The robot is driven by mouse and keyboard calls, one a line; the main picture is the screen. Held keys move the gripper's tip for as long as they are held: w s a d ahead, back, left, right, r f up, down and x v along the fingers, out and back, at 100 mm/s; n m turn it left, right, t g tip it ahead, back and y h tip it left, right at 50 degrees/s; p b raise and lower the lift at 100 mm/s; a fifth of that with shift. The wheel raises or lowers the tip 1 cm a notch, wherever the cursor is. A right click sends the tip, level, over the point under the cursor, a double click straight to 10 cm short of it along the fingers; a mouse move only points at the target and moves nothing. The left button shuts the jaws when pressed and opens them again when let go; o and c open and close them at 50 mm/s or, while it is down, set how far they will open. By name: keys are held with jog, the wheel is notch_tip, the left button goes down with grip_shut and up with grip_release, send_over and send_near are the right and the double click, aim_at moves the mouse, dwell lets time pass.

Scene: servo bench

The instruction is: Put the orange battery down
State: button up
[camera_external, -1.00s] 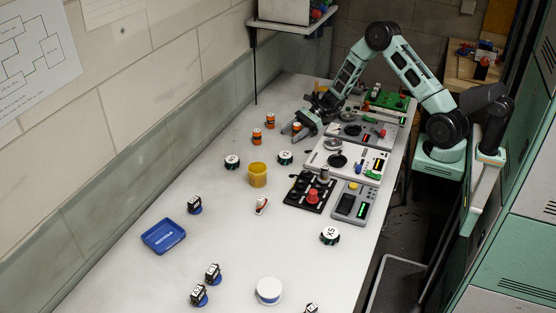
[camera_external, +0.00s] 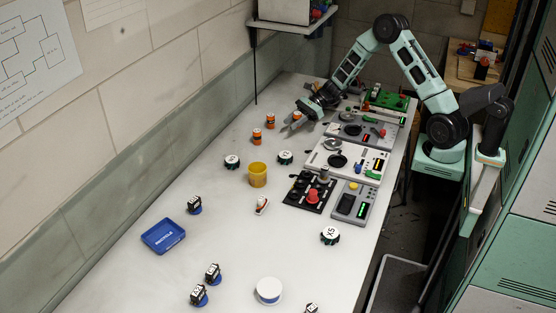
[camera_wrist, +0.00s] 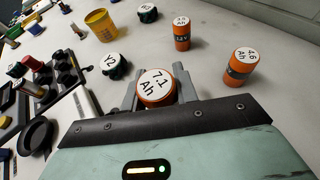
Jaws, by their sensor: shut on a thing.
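My gripper (camera_external: 291,123) is shut on an orange battery (camera_external: 297,115), over the far part of the bench. In the wrist view this battery (camera_wrist: 155,94) stands between the two fingers (camera_wrist: 157,92), its white top marked "7.1 Ah" facing the camera. Its lower part is hidden, so I cannot tell whether it touches the bench. Two other orange batteries stand upright to the left of my gripper, one farther (camera_external: 270,120) and one nearer (camera_external: 257,136). The wrist view shows them at upper right (camera_wrist: 181,35) and right (camera_wrist: 239,69), apart from the held one.
A yellow cup (camera_external: 258,175) and round white-topped pieces (camera_external: 285,157) stand nearer on the bench. Panels with knobs and buttons (camera_external: 345,158) line the right side. A blue tray (camera_external: 164,236) lies at left front. Bare bench surrounds the standing batteries.

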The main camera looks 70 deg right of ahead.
jog(key=w+d+r+m+t+h, duration=0.25)
jog(key=w+d+r, duration=0.25)
jog(key=w+d, duration=0.55)
jog(key=shift+m+t, duration=0.35)
jog(key=shift+m, duration=0.1)
jog(key=f, duration=0.1)
jog(key=w+f, duration=0.1)
jog(key=f, duration=0.1)
jog(key=w+f, duration=0.1)
jog(key=f, duration=0.1)
jog(key=shift+a+f, duration=0.1)
jog(key=shift+f, duration=2.2)
jog(key=shift+f, duration=0.15)
jog(key=o, duration=1)
jog(key=shift+o, duration=0.2)
